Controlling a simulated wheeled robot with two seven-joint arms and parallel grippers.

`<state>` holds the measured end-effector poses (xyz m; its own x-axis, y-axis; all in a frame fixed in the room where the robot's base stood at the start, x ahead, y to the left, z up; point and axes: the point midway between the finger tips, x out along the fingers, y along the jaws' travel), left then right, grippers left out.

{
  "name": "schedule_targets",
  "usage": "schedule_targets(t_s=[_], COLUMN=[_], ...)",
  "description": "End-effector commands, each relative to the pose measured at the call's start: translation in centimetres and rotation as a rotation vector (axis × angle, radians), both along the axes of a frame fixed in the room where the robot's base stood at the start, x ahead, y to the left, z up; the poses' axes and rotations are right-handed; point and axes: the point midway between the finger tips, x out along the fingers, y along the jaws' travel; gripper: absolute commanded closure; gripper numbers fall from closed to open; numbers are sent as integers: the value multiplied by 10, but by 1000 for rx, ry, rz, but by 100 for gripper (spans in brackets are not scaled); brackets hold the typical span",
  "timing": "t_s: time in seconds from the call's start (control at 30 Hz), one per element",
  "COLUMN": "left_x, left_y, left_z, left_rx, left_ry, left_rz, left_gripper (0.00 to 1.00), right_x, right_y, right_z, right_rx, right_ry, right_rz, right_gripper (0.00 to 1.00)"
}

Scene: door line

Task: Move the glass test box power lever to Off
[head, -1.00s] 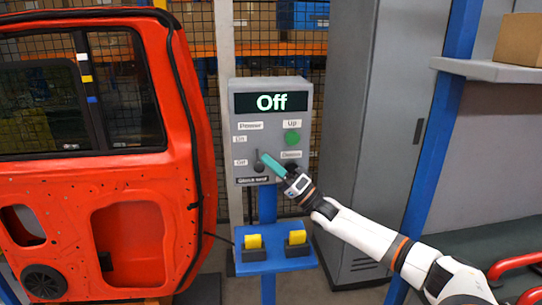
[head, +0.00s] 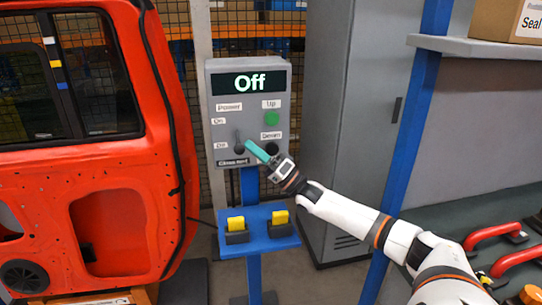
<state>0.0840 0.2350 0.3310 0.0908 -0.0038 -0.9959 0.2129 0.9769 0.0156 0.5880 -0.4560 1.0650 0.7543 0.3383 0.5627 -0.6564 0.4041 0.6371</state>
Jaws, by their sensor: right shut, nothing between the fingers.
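The glass test box (head: 225,110) is a grey panel on a blue post, and its display (head: 249,82) reads "Off". The dark power lever (head: 238,142) is at the lower left of the panel, by the lower of the On and Off labels. A green Up button (head: 271,118) and a dark Down button (head: 271,147) sit to its right. My right gripper (head: 250,146) has teal fingers, is shut and empty, and points at the panel just right of the lever. I cannot tell whether it touches the lever. My left gripper is out of view.
A red car door (head: 120,210) stands close on the left. A blue shelf (head: 262,238) with two yellow-topped black blocks is below the box. A grey cabinet (head: 345,110) and blue post (head: 405,130) stand right. A box (head: 500,18) sits on a shelf.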

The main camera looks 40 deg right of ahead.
Motion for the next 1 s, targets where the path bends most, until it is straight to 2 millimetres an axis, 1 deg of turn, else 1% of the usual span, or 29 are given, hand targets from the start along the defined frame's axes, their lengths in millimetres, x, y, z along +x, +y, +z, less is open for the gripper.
schedule_targets(t_s=[0.03,0.3,0.5,0.7,1.0], left_x=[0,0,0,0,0], left_y=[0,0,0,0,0], left_z=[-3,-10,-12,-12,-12], left_rx=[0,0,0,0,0], left_ry=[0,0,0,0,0], left_rz=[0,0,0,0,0], left_gripper=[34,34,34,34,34], right_x=[-6,-45,-68,-80,-82], right_y=[-2,-20,-31,-36,-37], right_z=[-7,-36,-51,-59,-60], right_rx=[-1,-3,-1,-1,0], right_ry=[4,5,2,-2,-3], right_rz=[0,0,1,0,0], right_gripper=[100,100,100,100,100])
